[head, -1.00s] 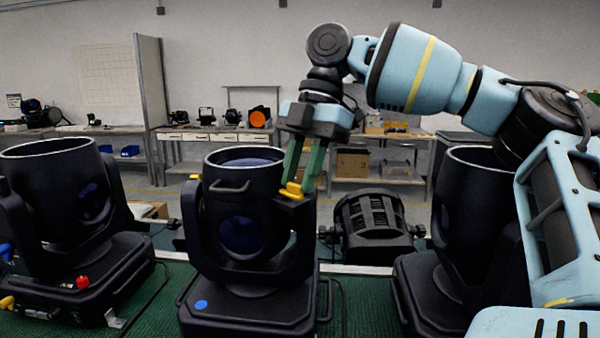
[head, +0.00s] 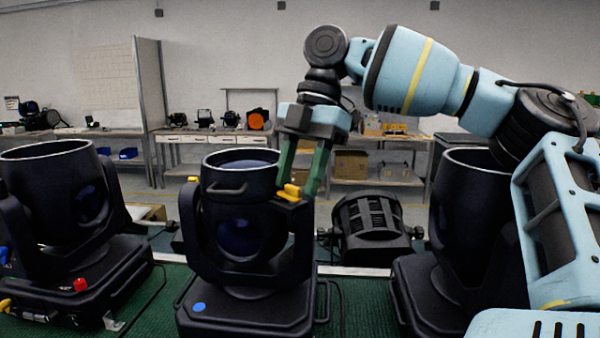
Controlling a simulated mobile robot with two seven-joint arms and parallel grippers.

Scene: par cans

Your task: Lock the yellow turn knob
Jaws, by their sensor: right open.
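The yellow turn knob (head: 289,192) sits on top of the right yoke arm of the middle black stage light (head: 240,225). My right gripper (head: 299,190) points down over it from above, with its two green fingers apart. One finger is left of and behind the knob, the other at its right. I cannot tell whether either finger touches the knob. My left gripper is not in the view.
Another black light (head: 55,190) with red, blue and yellow knobs stands at the left. A third (head: 455,235) stands at the right, partly behind my right arm. A smaller black lamp (head: 372,225) sits between. Shelving and benches (head: 220,140) line the back wall.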

